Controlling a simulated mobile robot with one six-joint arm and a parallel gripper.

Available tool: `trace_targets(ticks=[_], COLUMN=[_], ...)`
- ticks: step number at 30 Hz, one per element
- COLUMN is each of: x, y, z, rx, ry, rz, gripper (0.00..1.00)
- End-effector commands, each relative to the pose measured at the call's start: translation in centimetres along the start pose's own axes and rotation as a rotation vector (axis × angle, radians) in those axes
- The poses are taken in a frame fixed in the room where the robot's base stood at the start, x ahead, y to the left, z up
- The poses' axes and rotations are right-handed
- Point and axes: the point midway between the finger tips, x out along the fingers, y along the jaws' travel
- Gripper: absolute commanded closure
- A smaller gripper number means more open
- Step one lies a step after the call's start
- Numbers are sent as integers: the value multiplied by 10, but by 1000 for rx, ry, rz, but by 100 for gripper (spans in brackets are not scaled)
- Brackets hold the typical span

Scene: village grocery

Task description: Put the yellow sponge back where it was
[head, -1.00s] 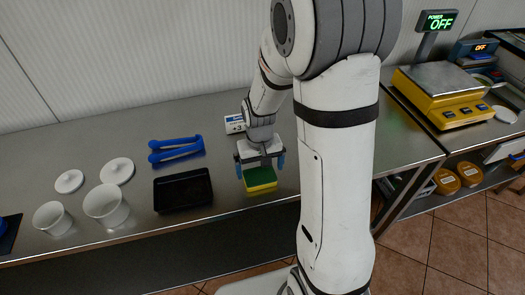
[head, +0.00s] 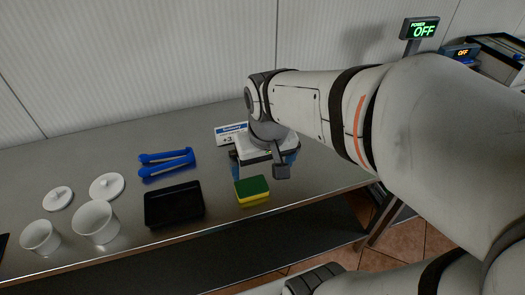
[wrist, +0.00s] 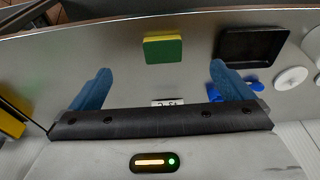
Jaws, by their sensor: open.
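The yellow sponge (head: 252,188), with a green top, lies flat on the metal counter near its front edge, right of the black tray. It also shows in the wrist view (wrist: 163,49), beyond my fingertips and between their lines. My gripper (wrist: 161,82) is open with its blue fingers spread wide and nothing between them. In the head view my gripper (head: 264,163) is behind and above the sponge, apart from it, and partly hidden by my wrist.
A black tray (head: 174,204), blue tongs (head: 166,162), white tubs (head: 96,222) and lids (head: 106,187) stand left of the sponge. A small white sign (head: 229,132) is behind my gripper. Bare counter (head: 311,186) lies right of the sponge.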

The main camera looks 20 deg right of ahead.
Motion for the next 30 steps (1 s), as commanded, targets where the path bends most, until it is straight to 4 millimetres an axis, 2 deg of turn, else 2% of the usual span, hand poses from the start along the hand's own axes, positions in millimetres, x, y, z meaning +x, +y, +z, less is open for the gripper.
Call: trace_targets(ticks=[3, 9, 30], x=[-14, -21, -21], y=[0, 10, 9], z=[22, 37, 37], rx=[-1, 0, -1], ry=[46, 74, 74], rz=[0, 2, 1], gripper=[0, 0, 0])
